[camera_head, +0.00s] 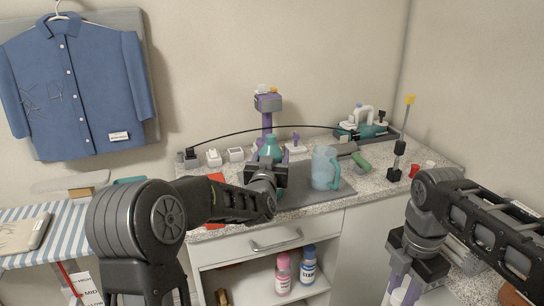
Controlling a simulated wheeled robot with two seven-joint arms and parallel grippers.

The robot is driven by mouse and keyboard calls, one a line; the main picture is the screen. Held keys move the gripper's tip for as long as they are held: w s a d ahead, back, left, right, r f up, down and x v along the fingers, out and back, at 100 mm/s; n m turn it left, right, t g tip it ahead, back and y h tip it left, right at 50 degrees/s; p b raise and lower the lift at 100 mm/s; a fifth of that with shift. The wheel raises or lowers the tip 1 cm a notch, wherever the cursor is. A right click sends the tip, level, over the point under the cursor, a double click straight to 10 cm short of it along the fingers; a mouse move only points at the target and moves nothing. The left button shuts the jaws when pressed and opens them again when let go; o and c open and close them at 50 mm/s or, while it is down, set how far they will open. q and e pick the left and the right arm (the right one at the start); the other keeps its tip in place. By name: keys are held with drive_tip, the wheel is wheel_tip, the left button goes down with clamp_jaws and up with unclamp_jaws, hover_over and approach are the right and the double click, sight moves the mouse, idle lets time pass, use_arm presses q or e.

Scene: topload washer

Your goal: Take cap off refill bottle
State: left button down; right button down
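A teal bottle (271,147) stands on the counter by the grey mat, partly hidden by my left gripper. My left gripper (271,157) reaches over the counter, with its purple fingers on either side of the bottle; whether they touch it is unclear. A cap on this bottle cannot be made out. A pink bottle (282,273) and a blue bottle (308,265) with pale labels stand upright on the shelf below the counter. My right gripper (404,292) points down at the lower right, its fingers apart and nothing visible between them.
A translucent blue jug (325,168) stands on the grey mat (313,196), right of my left gripper. A purple and grey device (267,103) stands behind. A drawer handle (275,240) projects below the counter edge.

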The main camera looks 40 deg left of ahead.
use_arm(q)
drive_tip(key=shift+f, duration=0.15)
use_arm(e)
drive_tip(key=shift+f, duration=0.2)
use_arm(q)
drive_tip(key=shift+c, duration=2)
unclamp_jaws()
drive_tip(key=shift+s, duration=0.1)
use_arm(e)
drive_tip(key=shift+r, duration=0.2)
use_arm(q)
drive_tip(key=b+v, duration=0.1)
drive_tip(key=v, duration=1.1)
use_arm(e)
drive_tip(key=shift+f, duration=0.8)
